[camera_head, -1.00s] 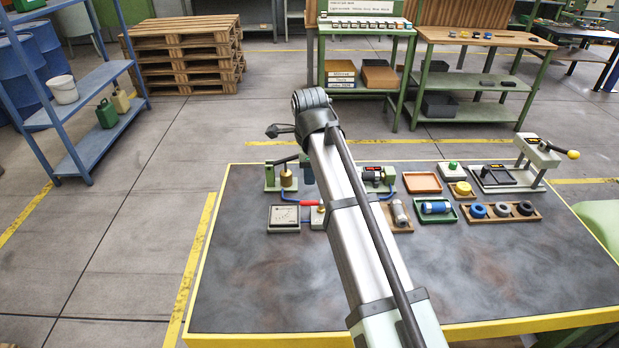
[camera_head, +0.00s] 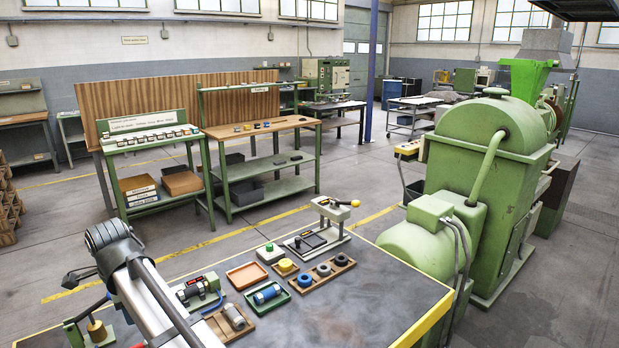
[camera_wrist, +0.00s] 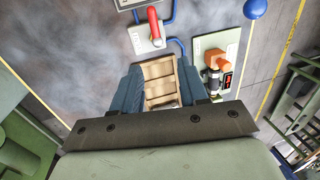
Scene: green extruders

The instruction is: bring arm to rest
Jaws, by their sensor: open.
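My gripper (camera_wrist: 160,88) shows in the wrist view with its two dark blue fingers apart. A light wooden slotted tray (camera_wrist: 158,78) shows in the gap between the fingers; how far below them it lies, I cannot tell. In the head view my arm rises from the lower left, over the near left part of the dark table (camera_head: 360,295). The gripper itself is hidden in that view.
Wrist view: a red handle (camera_wrist: 154,27) and a device with a red display (camera_wrist: 226,81) are near the fingers. Head view: a green tray with a blue cylinder (camera_head: 267,294), a wooden tray of rings (camera_head: 323,270) and a lever press (camera_head: 325,219); a green machine (camera_head: 485,130) stands right.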

